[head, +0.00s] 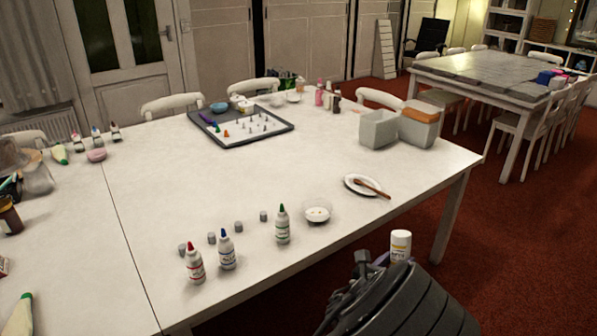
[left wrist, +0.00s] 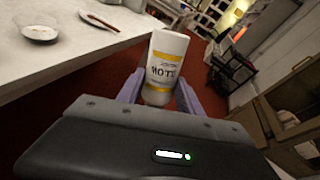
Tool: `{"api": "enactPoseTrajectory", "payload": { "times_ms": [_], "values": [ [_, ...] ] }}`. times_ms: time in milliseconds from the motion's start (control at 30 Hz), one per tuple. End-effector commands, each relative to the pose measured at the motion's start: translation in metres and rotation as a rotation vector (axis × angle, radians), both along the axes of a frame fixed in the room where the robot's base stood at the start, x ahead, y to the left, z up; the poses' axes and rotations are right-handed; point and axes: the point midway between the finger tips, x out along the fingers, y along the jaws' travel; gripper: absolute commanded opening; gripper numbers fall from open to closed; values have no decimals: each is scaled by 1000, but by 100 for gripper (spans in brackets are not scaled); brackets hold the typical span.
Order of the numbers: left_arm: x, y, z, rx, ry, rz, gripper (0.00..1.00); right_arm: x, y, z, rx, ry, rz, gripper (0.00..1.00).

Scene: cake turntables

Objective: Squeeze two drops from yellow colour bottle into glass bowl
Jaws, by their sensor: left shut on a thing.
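My left gripper (head: 388,260) is shut on the yellow colour bottle (head: 400,243), a white bottle with yellow bands. It also shows between the two purple fingers in the left wrist view (left wrist: 165,62). Its flat end points up and no nozzle shows, so it appears upside down. The gripper holds it beyond the table's front edge, over the red floor, to the right of the glass bowl. The small glass bowl (head: 318,217) stands near the table's front edge with pale content; it also shows at the left wrist view's upper left (left wrist: 40,34). My right gripper is not in view.
Green-tipped (head: 282,225), blue-tipped (head: 226,250) and red-tipped (head: 194,263) bottles stand left of the bowl, with several grey caps behind. A white plate with a brown stick (head: 352,184) lies right of the bowl. Grey bins (head: 378,130) stand farther back. The table middle is clear.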

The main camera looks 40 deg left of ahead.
Motion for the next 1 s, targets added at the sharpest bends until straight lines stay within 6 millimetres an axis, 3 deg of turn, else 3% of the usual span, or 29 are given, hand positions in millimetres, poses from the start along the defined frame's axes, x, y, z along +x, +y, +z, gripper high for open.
{"api": "enactPoseTrajectory", "payload": {
  "times_ms": [433, 567, 667, 767, 867, 1000],
  "values": [
    [0, 0, 0, -2, 0, 1, 27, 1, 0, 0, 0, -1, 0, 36],
    [0, 10, -3, -10, 10, 19, 27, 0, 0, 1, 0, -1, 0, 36],
    [-3, 31, -9, -20, 20, 58, 27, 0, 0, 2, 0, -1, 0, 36],
    [-8, 66, -19, -33, 33, 123, 27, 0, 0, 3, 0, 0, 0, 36],
    [-22, 110, -43, -54, 53, 211, 27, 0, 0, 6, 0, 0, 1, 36],
    [-49, 162, -93, -108, 87, 344, 27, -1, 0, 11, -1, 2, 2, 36]
  ]
}}
